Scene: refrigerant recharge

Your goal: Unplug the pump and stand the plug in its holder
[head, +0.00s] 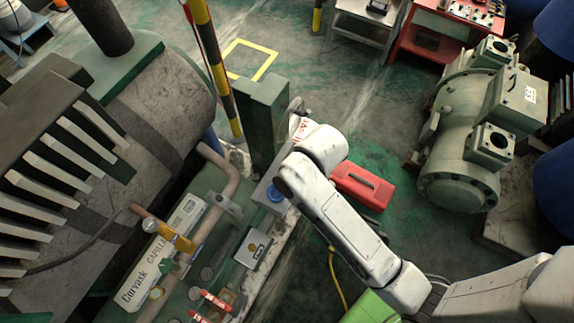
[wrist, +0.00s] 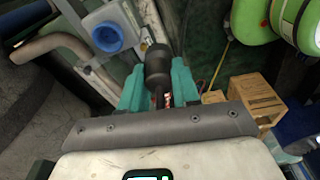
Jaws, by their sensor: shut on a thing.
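In the wrist view a black, rounded plug (wrist: 157,60) sits between the two teal fingers of my gripper (wrist: 158,80), which is shut on it. A blue round socket (wrist: 108,38) on a grey box is just left of the plug in the wrist view. The plug appears apart from the socket's face, though the depth between them is hard to judge. The blue socket also shows in the head view (head: 275,194), beside my white arm. My gripper is hidden behind my wrist there. I cannot make out the holder or the pump for certain.
In the wrist view, wooden crates (wrist: 256,98) and green cylinders (wrist: 248,20) are at right. In the head view, a red case (head: 362,186) lies on the floor, a green post (head: 262,120) stands behind the socket, and pipes with valves (head: 180,241) are at left.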

